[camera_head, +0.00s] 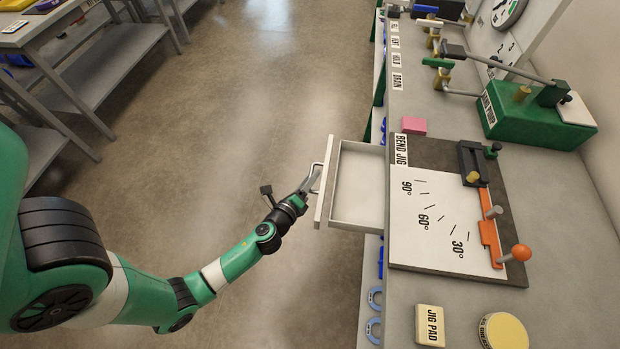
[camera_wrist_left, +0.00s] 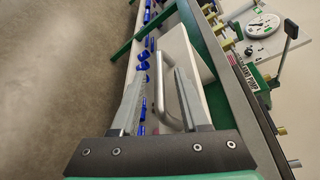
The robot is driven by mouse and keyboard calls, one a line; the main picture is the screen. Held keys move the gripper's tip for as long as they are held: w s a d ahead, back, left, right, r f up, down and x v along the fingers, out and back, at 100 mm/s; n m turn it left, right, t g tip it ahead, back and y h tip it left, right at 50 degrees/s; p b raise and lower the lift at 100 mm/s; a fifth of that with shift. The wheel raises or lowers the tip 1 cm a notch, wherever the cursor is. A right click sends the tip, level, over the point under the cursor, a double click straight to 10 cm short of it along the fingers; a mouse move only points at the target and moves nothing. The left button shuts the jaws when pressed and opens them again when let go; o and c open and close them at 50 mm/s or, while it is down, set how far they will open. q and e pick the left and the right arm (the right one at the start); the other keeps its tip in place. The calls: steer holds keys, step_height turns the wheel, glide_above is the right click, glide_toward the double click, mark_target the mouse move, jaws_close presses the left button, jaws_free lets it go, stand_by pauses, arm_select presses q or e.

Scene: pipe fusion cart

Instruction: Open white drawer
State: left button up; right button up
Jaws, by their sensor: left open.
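The white drawer (camera_head: 358,187) is pulled out from the bench side below the bend jig, and its inside looks empty. Its front panel (camera_head: 325,182) faces left and carries a metal bar handle (camera_head: 318,176). My left gripper (camera_head: 312,178) is at that handle. In the left wrist view my left gripper (camera_wrist_left: 156,88) has its fingers apart, with the curved handle (camera_wrist_left: 165,92) between them. I cannot tell whether a finger touches the handle. The drawer front (camera_wrist_left: 190,65) also shows in the left wrist view. My right gripper is not in view.
The bench top holds the bend jig board (camera_head: 440,225), a pink block (camera_head: 414,125), the jig pad (camera_head: 430,325) and a green pump (camera_head: 535,115). Blue rings (camera_head: 374,300) hang on the bench side. Grey shelving (camera_head: 95,60) stands at upper left. The floor between is clear.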

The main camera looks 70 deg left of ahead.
arm_select(q)
steer(key=v, duration=1.1)
steer(key=shift+s+d, duration=0.15)
steer(key=shift+r, duration=0.15)
